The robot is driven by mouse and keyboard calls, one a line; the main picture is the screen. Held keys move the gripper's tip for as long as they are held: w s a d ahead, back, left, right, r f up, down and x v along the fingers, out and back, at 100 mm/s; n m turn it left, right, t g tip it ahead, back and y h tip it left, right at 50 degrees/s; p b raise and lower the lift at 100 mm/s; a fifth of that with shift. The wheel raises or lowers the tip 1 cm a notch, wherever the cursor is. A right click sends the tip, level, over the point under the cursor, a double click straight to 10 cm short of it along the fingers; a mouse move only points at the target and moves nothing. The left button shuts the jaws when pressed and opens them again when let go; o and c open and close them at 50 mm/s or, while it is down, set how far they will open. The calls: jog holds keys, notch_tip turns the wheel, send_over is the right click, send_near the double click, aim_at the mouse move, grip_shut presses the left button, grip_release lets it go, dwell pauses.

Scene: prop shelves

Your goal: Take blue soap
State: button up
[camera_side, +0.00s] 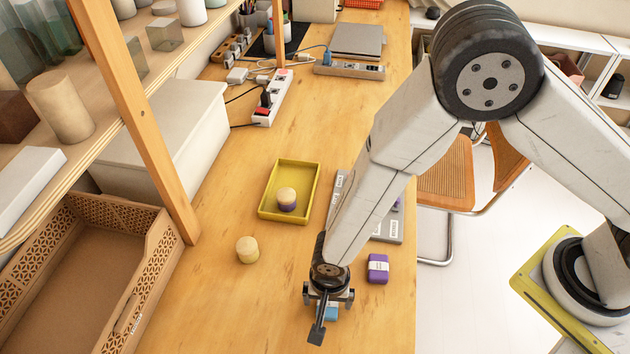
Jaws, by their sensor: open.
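The blue soap (332,314) is a small light-blue block on the wooden table near the front right edge, mostly hidden under my gripper. My gripper (326,312) points down over it with its jaws open. One dark finger shows on the near side of the soap; the far finger is hard to make out. I cannot tell whether the fingers touch the soap. A purple soap (378,268) with a white band lies to the right of my gripper, apart from it.
A yellow tray (264,202) holds a round wooden-topped piece (287,196). Another round piece (247,250) stands left of my gripper. A grey labelled board (393,232) lies partly behind my arm. A power strip (273,97) with cables lies farther back. A shelf post (135,120) and patterned crate (130,312) bound the left.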

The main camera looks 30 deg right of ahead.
grip_shut()
jog(key=shift+r, duration=0.15)
dwell(0.4)
jog(key=shift+r, duration=0.75)
jog(key=s+d+r, duration=0.8)
jog(key=s+r, duration=0.3)
jog(key=shift+s+r, duration=0.15)
jog(key=shift+s, duration=0.05)
